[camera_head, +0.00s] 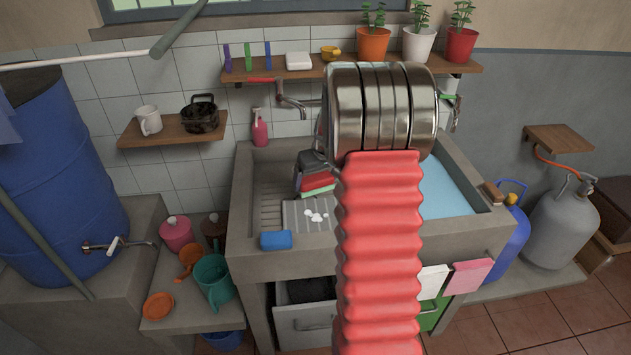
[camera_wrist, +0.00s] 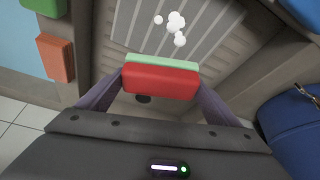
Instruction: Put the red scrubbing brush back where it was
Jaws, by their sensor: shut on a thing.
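The red scrubbing brush (camera_wrist: 160,81) is held between the two fingers of my gripper (camera_wrist: 158,88), which are shut on its ends. A pale green strip shows along its far edge in the wrist view. In the head view, the brush (camera_head: 319,181) shows beside my gripper (camera_head: 313,168), above the left half of the stone sink (camera_head: 242,200). My own arm hides part of it. A grey ribbed board (camera_head: 297,214) with white foam (camera_head: 316,216) lies beyond the brush in the wrist view. Whether the brush touches anything below cannot be told.
A blue sponge (camera_head: 276,240) sits on the sink's front left rim. Water (camera_head: 442,190) fills the right basin. An orange block (camera_wrist: 55,58) lies on a ledge beside the water. Red-handled tap (camera_head: 292,98) and pink bottle (camera_head: 259,128) stand behind. My arm hides the sink's middle.

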